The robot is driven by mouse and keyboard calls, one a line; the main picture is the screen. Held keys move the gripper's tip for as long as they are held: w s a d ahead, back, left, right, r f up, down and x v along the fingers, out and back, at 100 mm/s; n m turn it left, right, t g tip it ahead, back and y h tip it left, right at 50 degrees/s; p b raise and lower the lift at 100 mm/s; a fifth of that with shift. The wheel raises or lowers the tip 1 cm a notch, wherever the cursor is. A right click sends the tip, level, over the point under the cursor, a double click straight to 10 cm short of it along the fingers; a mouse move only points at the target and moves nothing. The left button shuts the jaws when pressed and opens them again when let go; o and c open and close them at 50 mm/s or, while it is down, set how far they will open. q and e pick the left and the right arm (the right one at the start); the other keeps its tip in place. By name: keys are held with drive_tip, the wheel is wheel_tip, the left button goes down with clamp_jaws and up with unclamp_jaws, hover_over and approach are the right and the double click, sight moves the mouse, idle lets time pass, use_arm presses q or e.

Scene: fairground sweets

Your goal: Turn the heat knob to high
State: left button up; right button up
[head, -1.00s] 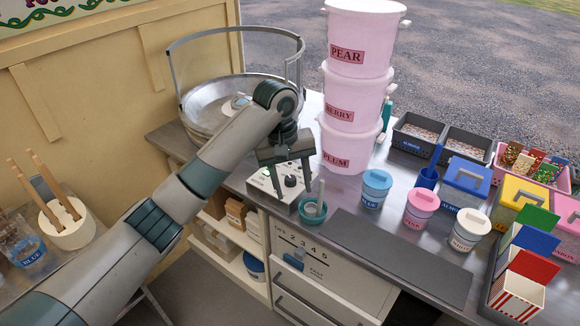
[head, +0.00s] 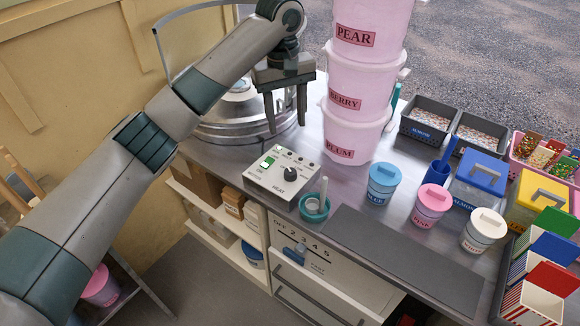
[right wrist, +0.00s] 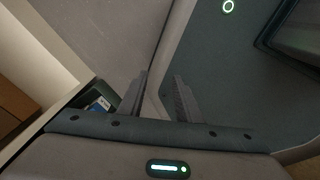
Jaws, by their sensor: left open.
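The heat knob (head: 291,174) is a dark round knob on the sloping top of a pale control box (head: 262,181) marked HEAT. Small marks surround it, but they and the knob's exact pointing are too small to read surely. A green switch (head: 267,163) sits to its left. My left gripper (head: 286,127) is open and empty, fingers pointing down, above and behind the box and apart from the knob, in front of the metal bowl. My right gripper (right wrist: 162,75) shows only in the right wrist view, with its fingers apart and nothing between them.
A round metal bowl (head: 225,128) with a clear guard stands behind the box. Stacked pink tubs (head: 352,138) rise to the right. A teal cup (head: 314,208) with a pale stick stands close at the box's right corner. A dark mat (head: 405,255) lies empty on the counter.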

sight(290, 172)
use_arm(q)
drive_tip(key=f+p, duration=0.1)
drive_tip(key=f, duration=0.4)
drive_tip(key=f+p, duration=0.1)
drive_tip(key=f, duration=0.4)
drive_tip(key=f+p, duration=0.2)
drive_tip(key=f, duration=0.3)
drive_tip(key=shift+w+d+f, duration=0.1)
drive_tip(key=shift+d+f, duration=0.25)
drive_tip(key=shift+f, duration=0.65)
use_arm(e)
drive_tip(key=shift+w+a+r, duration=0.1)
drive_tip(key=shift+w+r, duration=0.2)
drive_tip(key=shift+r, duration=0.45)
drive_tip(key=shift+w+a+r, duration=0.1)
drive_tip(key=shift+w+r, duration=0.2)
drive_tip(key=shift+r, duration=0.4)
drive_tip(key=shift+w+r, duration=0.3)
drive_tip(key=shift+r, duration=0.45)
use_arm(q)
drive_tip(key=shift+c, duration=0.2)
drive_tip(key=c, duration=1)
